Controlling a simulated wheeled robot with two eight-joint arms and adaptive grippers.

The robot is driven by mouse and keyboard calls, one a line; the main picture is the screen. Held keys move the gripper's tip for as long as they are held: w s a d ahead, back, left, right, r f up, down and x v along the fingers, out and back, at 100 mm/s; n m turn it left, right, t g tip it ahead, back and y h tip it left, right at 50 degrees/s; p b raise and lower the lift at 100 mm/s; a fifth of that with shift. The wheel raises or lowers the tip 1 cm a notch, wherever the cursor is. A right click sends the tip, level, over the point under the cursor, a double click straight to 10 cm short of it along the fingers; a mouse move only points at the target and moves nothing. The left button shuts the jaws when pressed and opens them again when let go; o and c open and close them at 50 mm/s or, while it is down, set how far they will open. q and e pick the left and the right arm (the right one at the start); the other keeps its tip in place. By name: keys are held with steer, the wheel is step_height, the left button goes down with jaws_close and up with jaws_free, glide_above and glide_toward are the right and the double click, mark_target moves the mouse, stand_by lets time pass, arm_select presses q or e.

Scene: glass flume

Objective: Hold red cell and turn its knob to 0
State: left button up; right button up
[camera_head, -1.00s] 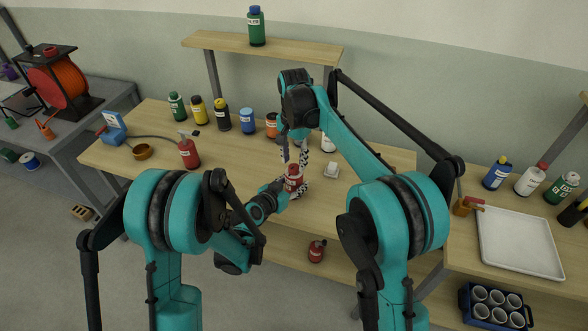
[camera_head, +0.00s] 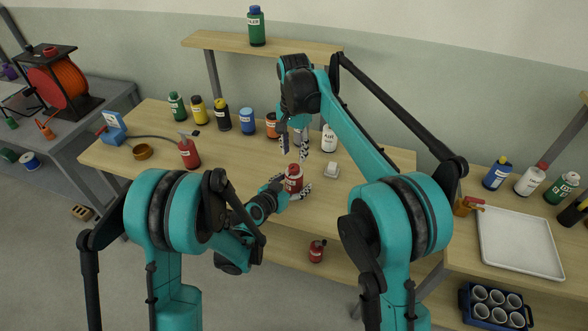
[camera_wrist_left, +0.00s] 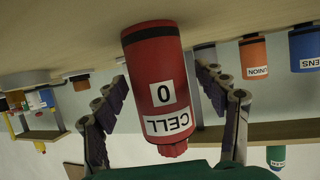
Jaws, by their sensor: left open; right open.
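The red cell (camera_head: 294,181) stands upright near the table's front edge. The left wrist view shows the cell (camera_wrist_left: 160,90) upside down, with a "CELL" label, a "0" mark and its red knob (camera_wrist_left: 173,150) at the picture's bottom. My left gripper (camera_head: 291,185) is open, its fingers on either side of the cell. The left wrist view shows a gap at the left finger; contact at the right one is unclear. My right gripper (camera_head: 296,148) is open and empty, pointing down above the cell's knob, apart from it.
A white block-like item (camera_head: 332,170) lies right of the cell. Several bottles stand along the back, including a blue one (camera_head: 247,121). A red bottle (camera_head: 189,153) stands to the left. A small red container (camera_head: 316,251) is on the lower shelf.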

arm_select(q)
steer(key=shift+s, duration=0.1)
